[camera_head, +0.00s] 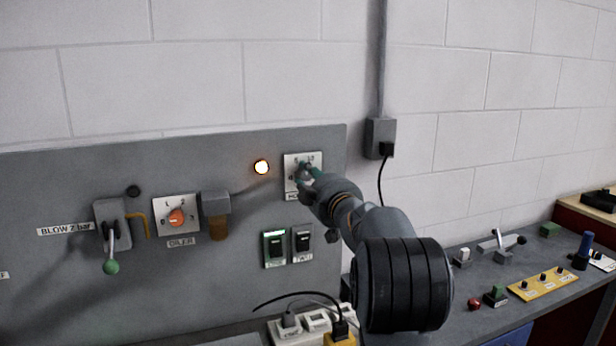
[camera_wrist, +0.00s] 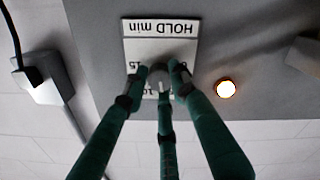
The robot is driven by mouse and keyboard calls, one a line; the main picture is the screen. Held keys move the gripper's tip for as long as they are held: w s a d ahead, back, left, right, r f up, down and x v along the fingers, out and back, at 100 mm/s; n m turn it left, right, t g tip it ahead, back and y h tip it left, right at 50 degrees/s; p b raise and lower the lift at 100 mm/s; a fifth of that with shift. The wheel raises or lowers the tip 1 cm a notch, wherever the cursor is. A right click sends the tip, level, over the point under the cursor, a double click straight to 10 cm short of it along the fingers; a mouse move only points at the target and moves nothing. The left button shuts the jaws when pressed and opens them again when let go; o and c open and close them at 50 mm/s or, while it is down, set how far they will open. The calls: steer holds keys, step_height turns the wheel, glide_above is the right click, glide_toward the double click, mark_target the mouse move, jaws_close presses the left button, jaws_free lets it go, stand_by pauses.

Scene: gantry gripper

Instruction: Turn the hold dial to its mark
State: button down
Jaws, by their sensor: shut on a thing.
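The hold dial is a small grey knob (camera_wrist: 158,78) on a white plate (camera_wrist: 185,50) lettered "HOLD min", which appears upside down in the wrist view. In the head view the plate (camera_head: 290,160) is at the right end of the grey panel, partly covered by my gripper. My gripper (camera_head: 304,174) has green fingers and is shut on the knob. In the wrist view the fingers (camera_wrist: 160,88) close around it from both sides and from below. A pale line shows on the knob; the fingers hide parts of the scale, so its exact setting is unclear.
A lit lamp (camera_head: 262,167) sits left of the dial plate. Green and black switches (camera_head: 274,247) are below it. An orange oiler dial (camera_head: 177,217) and a green-knobbed lever (camera_head: 111,266) are further left. A conduit box (camera_head: 380,138) is right of the panel.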

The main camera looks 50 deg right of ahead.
steer(key=m, duration=0.4)
steer(key=shift+s+f, duration=0.1)
steer(key=shift+f, duration=0.05)
steer(key=shift+f+m+p, duration=0.15)
steer(key=shift+m+p, duration=0.3)
steer(key=shift+m, duration=1.35)
steer(key=shift+f, duration=0.1)
steer(key=c, duration=1.8)
jaws_free()
steer(key=o, duration=0.4)
steer(key=shift+r, duration=0.25)
steer(key=v, duration=1.2)
